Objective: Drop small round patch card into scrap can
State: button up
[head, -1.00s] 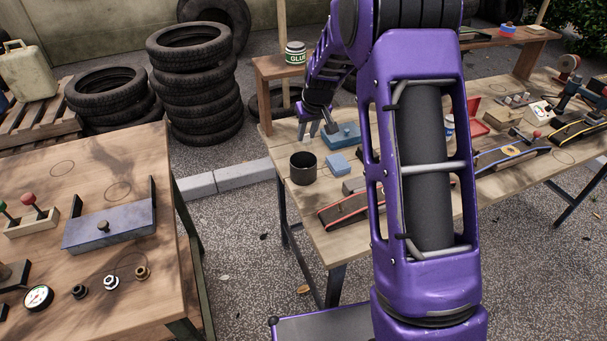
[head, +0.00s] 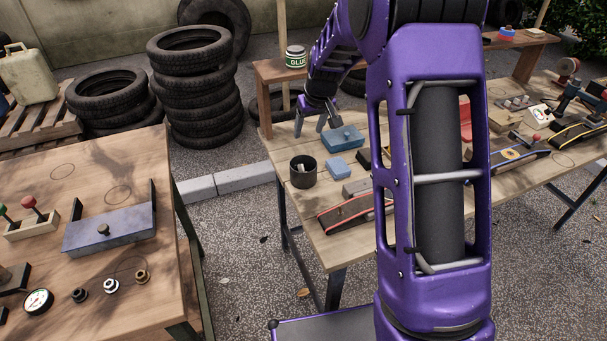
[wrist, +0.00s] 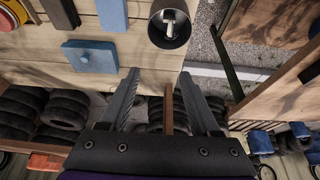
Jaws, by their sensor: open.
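The dark round scrap can (head: 303,183) stands at the near left end of the work table; it also shows at the top of the wrist view (wrist: 155,38). A small pale piece (head: 299,167) is inside it, and shows in the wrist view (wrist: 170,22) too. It looks like the patch card, but its round shape is not clear. My gripper (head: 310,126) is open and empty, behind and above the can in the head view. In the wrist view, the fingers of my gripper (wrist: 159,74) are spread with nothing between them.
A red-edged belt tool (head: 345,214) lies in front. A glue tin (head: 295,58) stands on the raised shelf behind. My arm hides part of the table.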

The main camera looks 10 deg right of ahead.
jog(key=v, duration=1.3)
jog(key=shift+r+p, duration=0.3)
jog(key=shift+r, duration=0.05)
